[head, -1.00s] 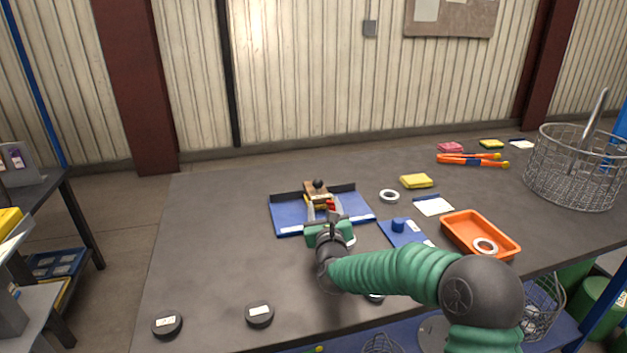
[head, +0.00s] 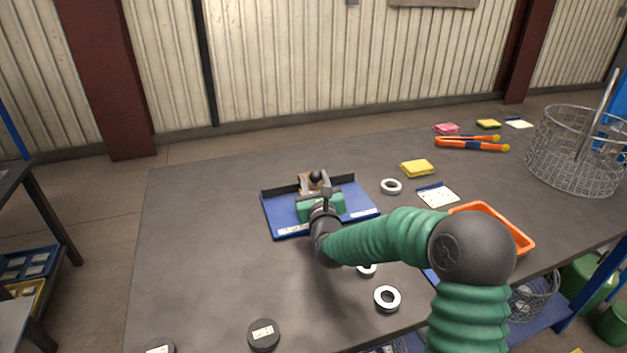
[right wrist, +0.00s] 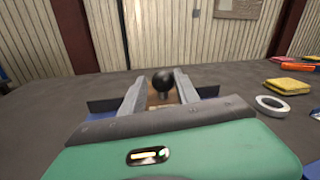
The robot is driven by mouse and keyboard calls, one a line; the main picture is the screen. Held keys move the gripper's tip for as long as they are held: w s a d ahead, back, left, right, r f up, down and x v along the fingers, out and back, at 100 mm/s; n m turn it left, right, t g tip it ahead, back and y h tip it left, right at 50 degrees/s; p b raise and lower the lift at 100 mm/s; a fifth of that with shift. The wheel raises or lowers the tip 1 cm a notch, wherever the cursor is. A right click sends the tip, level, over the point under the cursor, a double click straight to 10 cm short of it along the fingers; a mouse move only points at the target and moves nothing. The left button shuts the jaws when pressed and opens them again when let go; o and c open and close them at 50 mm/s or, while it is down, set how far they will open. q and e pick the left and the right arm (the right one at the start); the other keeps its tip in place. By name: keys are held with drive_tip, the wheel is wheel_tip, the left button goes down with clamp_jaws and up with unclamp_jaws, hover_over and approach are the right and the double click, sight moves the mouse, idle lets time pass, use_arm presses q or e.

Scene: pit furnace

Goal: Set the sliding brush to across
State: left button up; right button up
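The sliding brush is a wooden block with a round black knob (head: 316,176) on top, at the back of a blue tray (head: 285,218) with a dark raised back edge. My right gripper (head: 318,190) reaches over the tray from the front, close to the brush, and hides part of it. In the right wrist view the gripper's two grey fingers (right wrist: 161,95) are apart, and the black knob (right wrist: 163,82) shows between them with gaps at both sides. I cannot tell whether the fingers touch the block. My left gripper is not in view.
A white ring (head: 391,186), a yellow sponge (head: 417,168) and a labelled card (head: 438,196) lie right of the tray. An orange tray (head: 511,228) and a wire basket (head: 575,150) stand farther right. Black discs (head: 264,335) lie at the front. The table's left part is clear.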

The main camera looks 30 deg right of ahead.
drive_tip(key=shift+d+f, duration=0.2)
drive_tip(key=shift+d, duration=0.25)
clamp_jaws()
drive_tip(key=shift+a, duration=0.3)
drive_tip(key=shift+d+f, duration=0.1)
